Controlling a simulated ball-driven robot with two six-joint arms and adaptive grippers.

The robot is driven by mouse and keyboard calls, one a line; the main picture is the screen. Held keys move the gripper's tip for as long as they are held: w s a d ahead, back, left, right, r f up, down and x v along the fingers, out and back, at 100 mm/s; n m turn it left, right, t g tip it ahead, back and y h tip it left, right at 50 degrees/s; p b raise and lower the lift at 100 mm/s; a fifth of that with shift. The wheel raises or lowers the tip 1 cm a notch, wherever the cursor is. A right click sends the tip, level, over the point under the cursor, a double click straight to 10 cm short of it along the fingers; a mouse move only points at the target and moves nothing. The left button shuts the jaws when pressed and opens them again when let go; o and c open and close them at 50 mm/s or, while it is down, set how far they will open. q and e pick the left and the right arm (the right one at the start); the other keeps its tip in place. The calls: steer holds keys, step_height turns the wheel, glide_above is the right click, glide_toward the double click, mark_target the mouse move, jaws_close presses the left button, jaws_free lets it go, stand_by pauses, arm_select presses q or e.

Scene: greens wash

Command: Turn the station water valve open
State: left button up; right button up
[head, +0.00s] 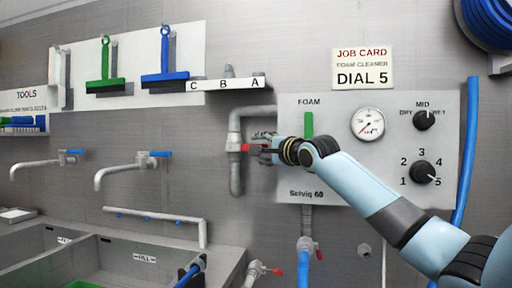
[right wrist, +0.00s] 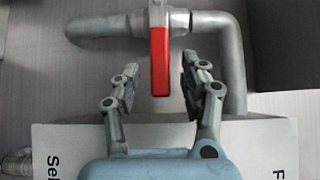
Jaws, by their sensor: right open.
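The station water valve has a red lever handle (head: 246,148) on a grey bent pipe (head: 236,180) left of the foam panel. In the right wrist view the red lever (right wrist: 160,62) stands crosswise to the pipe (right wrist: 97,27). My right gripper (head: 264,148) is at the valve, its arm reaching in from the right across the panel. In the right wrist view its open fingers (right wrist: 159,72) stand on either side of the lever, with a gap visible on both sides. My left gripper is not in view.
The foam panel (head: 292,190) carries a gauge (head: 368,124) and two black knobs, right behind my right arm. A labelled shelf (head: 218,86) sits above the valve. Taps (head: 130,168) and a sink (head: 110,255) are at lower left. A blue hose (head: 468,150) hangs at right.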

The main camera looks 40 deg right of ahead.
mark_target(247, 148)
steer(key=shift+w+d, duration=0.1)
steer(key=shift+w, duration=1.5)
steer(key=shift+c, duration=0.4)
steer(key=shift+f, duration=0.1)
jaws_close()
